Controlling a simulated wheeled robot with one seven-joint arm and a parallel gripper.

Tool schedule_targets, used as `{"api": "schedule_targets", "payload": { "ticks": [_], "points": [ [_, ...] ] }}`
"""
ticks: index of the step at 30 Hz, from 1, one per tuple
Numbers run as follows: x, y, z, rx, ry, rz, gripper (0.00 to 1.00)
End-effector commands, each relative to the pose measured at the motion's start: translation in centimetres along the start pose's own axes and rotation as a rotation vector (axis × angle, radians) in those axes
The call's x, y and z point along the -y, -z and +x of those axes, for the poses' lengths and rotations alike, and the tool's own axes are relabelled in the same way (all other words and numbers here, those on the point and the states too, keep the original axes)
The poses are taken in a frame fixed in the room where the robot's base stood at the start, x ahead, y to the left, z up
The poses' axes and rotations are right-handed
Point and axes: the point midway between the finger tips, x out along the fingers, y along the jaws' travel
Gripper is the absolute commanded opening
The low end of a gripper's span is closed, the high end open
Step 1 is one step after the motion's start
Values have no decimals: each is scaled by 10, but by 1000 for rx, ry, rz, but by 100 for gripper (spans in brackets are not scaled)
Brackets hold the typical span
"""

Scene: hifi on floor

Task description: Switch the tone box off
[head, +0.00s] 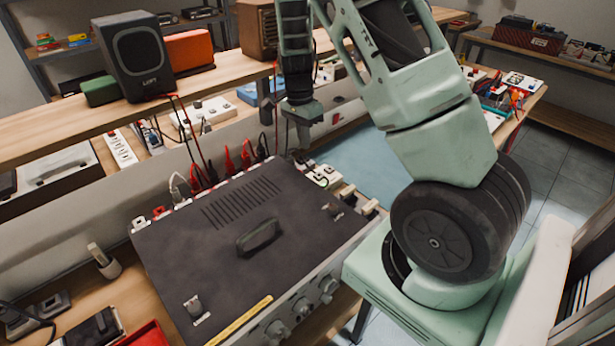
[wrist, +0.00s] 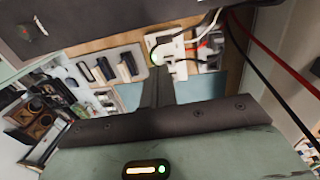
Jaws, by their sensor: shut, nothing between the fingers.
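No readable label marks the tone box. A large dark-topped box (head: 225,225) with a carry handle and several front knobs (head: 302,307) lies on the bench in the head view. Part of a dark surface, probably this box (wrist: 90,18), crosses the top of the wrist view. A small white unit (head: 325,176) sits beyond its far right corner; a white unit with a greenish light (wrist: 170,52) shows near my fingertips in the wrist view. I cannot tell whether they touch. My gripper (head: 303,143) is shut and empty, pointing down by the box's far edge; its fingers also show in the wrist view (wrist: 160,72).
Red and black leads (head: 205,165) run behind the large box, and leads cross the right of the wrist view. A dark speaker (head: 138,55) and an orange box (head: 189,50) stand on the shelf above. A red tray (head: 148,335) lies at the front left.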

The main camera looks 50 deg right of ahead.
Motion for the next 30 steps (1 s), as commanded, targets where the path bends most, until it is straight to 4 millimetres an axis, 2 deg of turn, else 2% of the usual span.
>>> {"api": "schedule_targets", "payload": {
  "ticks": [15,21,30],
  "points": [
    [-2,0,98,1,-6,2,0],
    [-2,0,120,-1,-3,1,0],
    [-1,0,126,-1,-1,0,0]
  ]
}}
